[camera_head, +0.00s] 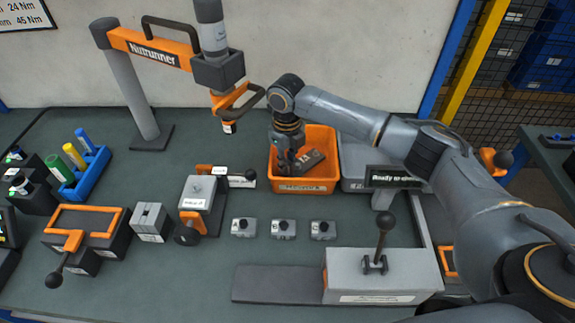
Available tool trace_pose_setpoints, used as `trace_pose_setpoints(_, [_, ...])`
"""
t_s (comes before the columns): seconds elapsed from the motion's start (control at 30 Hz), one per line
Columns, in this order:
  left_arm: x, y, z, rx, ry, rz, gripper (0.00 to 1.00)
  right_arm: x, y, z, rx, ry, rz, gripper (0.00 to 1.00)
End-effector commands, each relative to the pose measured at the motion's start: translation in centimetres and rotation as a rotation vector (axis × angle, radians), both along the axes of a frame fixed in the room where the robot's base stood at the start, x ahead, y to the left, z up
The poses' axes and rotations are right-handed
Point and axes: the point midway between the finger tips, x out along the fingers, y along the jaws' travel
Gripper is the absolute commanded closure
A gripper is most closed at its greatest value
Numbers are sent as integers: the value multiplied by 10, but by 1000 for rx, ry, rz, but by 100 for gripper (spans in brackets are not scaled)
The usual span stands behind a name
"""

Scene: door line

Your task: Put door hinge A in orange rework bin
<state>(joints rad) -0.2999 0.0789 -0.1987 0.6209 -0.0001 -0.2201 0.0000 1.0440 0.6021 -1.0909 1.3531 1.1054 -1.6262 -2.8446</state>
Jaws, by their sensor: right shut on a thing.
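The orange rework bin (303,187) stands at the back middle of the bench, with a label on its front wall. My right gripper (290,160) reaches down from above into the bin. It is shut on a dark grey metal piece, which I take as door hinge A (313,160). The hinge is inside the bin's outline and looks tilted. I cannot tell whether it touches the bin floor. The fingertips are partly hidden against the hinge, and no letter on it is readable. My left gripper is out of view.
A grey bin (360,165) adjoins the orange bin on the right. The orange nutrunner (150,48) hangs at the back left. In front are several small grey parts (283,229) and a lever fixture (372,275). A clamp fixture (199,196) stands left of the bin.

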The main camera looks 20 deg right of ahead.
Motion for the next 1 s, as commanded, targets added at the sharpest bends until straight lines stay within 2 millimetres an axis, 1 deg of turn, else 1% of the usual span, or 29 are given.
trace_pose_setpoints(0.17, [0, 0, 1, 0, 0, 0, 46, 0, 0, -1, 0, -1, -1, 100])
trace_pose_setpoints(0.2, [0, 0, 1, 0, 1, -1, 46, 0, 0, -3, 0, 1, -1, 84])
trace_pose_setpoints(0.27, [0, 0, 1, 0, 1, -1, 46, 0, 0, -2, 0, 0, 0, 72])
trace_pose_setpoints(0.3, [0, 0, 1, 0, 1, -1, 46, 0, 0, -2, 0, 0, 0, 64])
trace_pose_setpoints(0.57, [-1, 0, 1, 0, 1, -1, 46, 0, 0, -2, 0, 0, 0, 64])
trace_pose_setpoints(0.67, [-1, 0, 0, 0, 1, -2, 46, 0, 0, 1, 0, -1, 0, 64])
trace_pose_setpoints(0.77, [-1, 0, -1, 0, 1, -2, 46, 1, 1, 12, 2, -2, 1, 64])
trace_pose_setpoints(1.0, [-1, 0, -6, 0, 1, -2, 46, 0, 1, 54, 1, -3, 0, 64])
